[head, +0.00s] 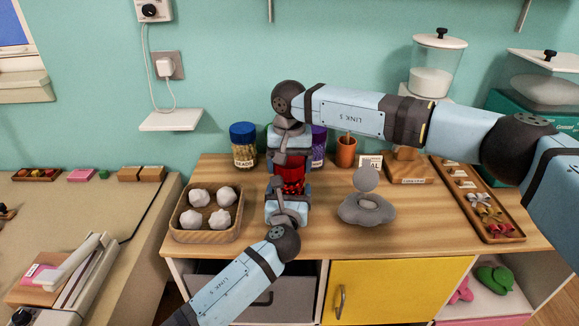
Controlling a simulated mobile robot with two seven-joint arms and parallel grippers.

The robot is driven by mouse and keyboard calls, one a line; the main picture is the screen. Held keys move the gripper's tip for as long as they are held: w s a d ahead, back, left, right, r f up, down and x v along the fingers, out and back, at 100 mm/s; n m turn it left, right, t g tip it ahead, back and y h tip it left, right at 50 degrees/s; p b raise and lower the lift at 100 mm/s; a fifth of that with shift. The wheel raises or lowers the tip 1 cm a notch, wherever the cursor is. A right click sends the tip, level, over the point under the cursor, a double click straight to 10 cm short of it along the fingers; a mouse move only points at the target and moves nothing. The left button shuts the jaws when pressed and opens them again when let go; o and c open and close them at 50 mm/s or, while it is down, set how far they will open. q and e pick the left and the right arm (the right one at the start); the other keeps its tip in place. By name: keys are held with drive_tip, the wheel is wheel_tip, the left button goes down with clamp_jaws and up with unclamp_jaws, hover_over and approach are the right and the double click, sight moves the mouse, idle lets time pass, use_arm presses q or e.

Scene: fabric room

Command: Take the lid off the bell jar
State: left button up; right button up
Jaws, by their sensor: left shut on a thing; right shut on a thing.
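A red jar (290,178), which I take for the bell jar, stands on the wooden counter (330,236) between my two grippers. Only a red band of it shows; its label and the seam between lid and body are hidden. My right gripper (291,160) comes down from above and is shut on its top part, apparently the lid. My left gripper (289,192) reaches in from the front and is shut on its lower part. The fingertips are mostly covered by the arms' own links, so I cannot tell whether the lid is apart from the jar.
A bead jar with a blue lid (243,146) and a purple-lidded jar (319,146) stand behind. A tray of white lumps (206,236) is at left. A grey lumpy object (366,211) and an orange cup (346,153) are right. Bare counter lies at front right.

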sight(290, 160)
drive_tip(key=shift+r, duration=0.45)
drive_tip(key=shift+r, duration=2)
use_arm(q)
drive_tip(key=o, duration=1.5)
drive_tip(key=shift+s, duration=0.1)
